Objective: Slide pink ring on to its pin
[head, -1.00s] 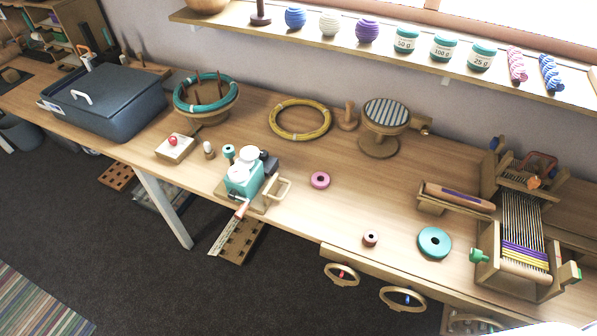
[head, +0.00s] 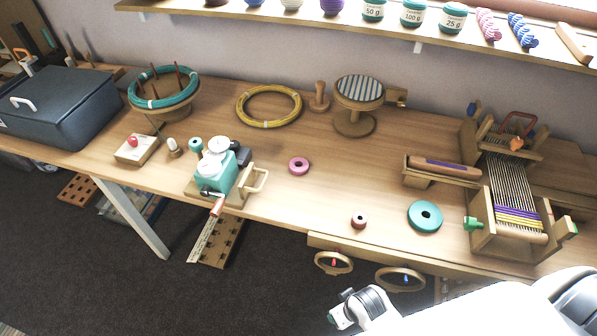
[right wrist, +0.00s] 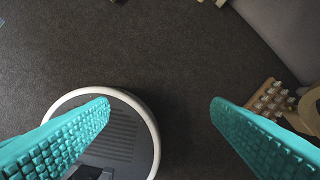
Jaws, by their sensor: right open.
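I cannot tell whether this peg is the ring's pin. My right arm reaches into the head view at the lower right, in front of the table and away from the ring. In the right wrist view, my right gripper (right wrist: 160,104) has its teal-padded fingers wide apart and empty above the floor. My left gripper is not visible.
A yellow hoop (head: 242,108), a striped stand (head: 359,90) and a loom (head: 480,232) also stand on the table. Bare tabletop surrounds the pink ring.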

